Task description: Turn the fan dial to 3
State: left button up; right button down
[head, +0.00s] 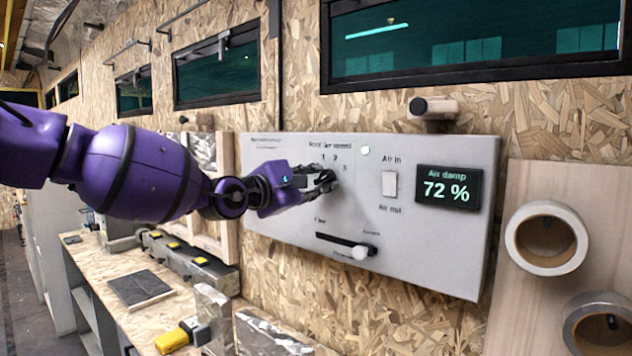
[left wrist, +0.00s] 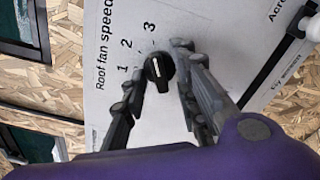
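The fan dial is a small black knob (left wrist: 160,70) with a white line on its face, in the left wrist view. The numbers 1, 2 and 3 curve around it under the label "Roof fan speed". I cannot tell for sure which number the line points to. My left gripper (head: 328,181) is at the dial on the grey control panel (head: 275,215) and hides the knob in the head view. In the left wrist view its two dark fingers are apart, one on each side of the knob; contact is not clear. My right gripper is not in view.
The panel also carries a white switch (head: 390,185), a slider (head: 345,244) below the dial and a display (head: 448,187) reading "Air damp 72 %". A wooden peg (head: 433,108) juts out above. Tape rolls (head: 546,237) hang at the right. A cluttered bench (head: 125,325) stands lower left.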

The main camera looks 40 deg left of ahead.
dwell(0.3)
pick_arm(q)
jog(key=shift+s+r, duration=0.15)
jog(key=shift+s, duration=0.7)
jog(key=s+a, duration=0.1)
jog(key=s, duration=0.9)
jog(key=shift+s, duration=0.15)
jog(key=shift+f, duration=0.2)
